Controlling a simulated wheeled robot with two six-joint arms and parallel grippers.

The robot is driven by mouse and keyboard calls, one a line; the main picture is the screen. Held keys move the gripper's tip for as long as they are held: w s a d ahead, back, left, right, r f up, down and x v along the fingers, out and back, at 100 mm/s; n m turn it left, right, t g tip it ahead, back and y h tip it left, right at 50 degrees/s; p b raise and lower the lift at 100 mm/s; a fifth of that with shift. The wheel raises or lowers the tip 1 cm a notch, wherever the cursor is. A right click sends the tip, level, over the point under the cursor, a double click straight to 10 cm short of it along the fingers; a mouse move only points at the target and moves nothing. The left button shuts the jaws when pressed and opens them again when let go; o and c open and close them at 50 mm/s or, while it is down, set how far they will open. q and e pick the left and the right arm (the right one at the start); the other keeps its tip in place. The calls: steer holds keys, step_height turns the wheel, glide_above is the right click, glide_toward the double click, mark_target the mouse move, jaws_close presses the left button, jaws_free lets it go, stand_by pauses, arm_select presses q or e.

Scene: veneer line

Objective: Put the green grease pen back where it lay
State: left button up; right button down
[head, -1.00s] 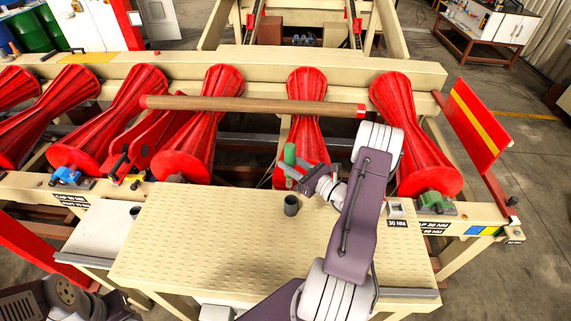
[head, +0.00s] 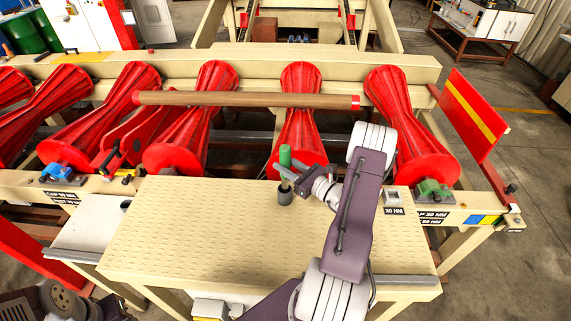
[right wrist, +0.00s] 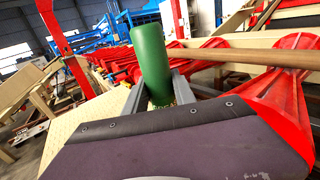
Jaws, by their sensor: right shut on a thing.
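The green grease pen (head: 285,156) stands upright in my right gripper (head: 284,174), which is shut on it. My left gripper does not show.
The tan table top (head: 200,245) is mostly clear. Behind it stand red rollers (head: 302,125) with a brown log (head: 250,100) lying across them. A small metal holder (head: 393,197) marked 30 NM sits right of my arm.

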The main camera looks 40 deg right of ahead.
step_height(320, 180, down, 6)
steer(key=b, duration=0.5)
steer(key=shift+w+f, duration=0.1)
steer(key=shift+f, duration=0.3)
steer(key=shift+w, duration=0.15)
steer(key=c, duration=0.9)
jaws_free()
steer(key=shift+c, duration=0.2)
